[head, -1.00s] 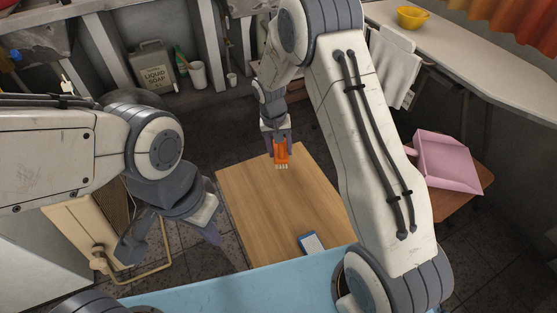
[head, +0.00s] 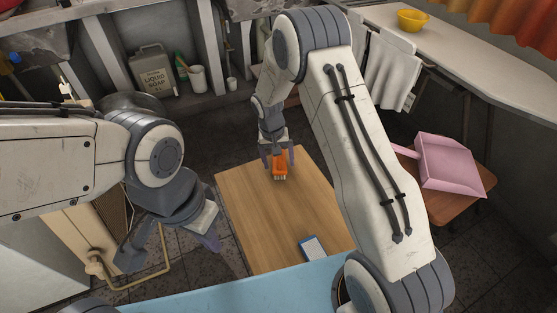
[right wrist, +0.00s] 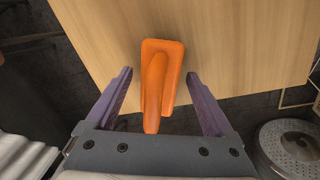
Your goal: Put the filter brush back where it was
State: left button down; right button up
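My left gripper (head: 208,236) hangs left of the table, away from the brush. Only part of its purple fingers shows, so its opening is unclear.
A blue and white block (head: 313,247) lies near the table's front edge. The middle of the wooden table top (head: 270,215) is clear. A light blue surface (head: 240,292) is in front. A pink dustpan (head: 450,165) lies on a brown stool (head: 445,207) at right.

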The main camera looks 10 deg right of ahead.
aim_at(274, 162)
notch_tip(274, 162, up, 12)
jog(key=a+p, duration=0.1)
jog(key=p, duration=0.3)
jog(key=s+a+r+n, duration=0.2)
jog(key=s+a+r, duration=0.4)
jog(key=s+r, duration=0.1)
jog(key=s+a+r+n+y, duration=0.1)
jog(key=s+r+n, duration=0.2)
jog(key=s, duration=0.9)
jog(key=s+a+r+n+y, duration=0.1)
jog(key=s+a+r+n, duration=0.1)
jog(key=s, duration=1)
jog(key=r+n, duration=0.1)
jog(key=n, duration=0.1)
jog(key=shift+s+r+n, duration=0.15)
jog(key=shift+n, duration=0.15)
jog(key=shift+r, duration=0.1)
notch_tip(274, 162, up, 27)
jog(key=p, duration=2.7)
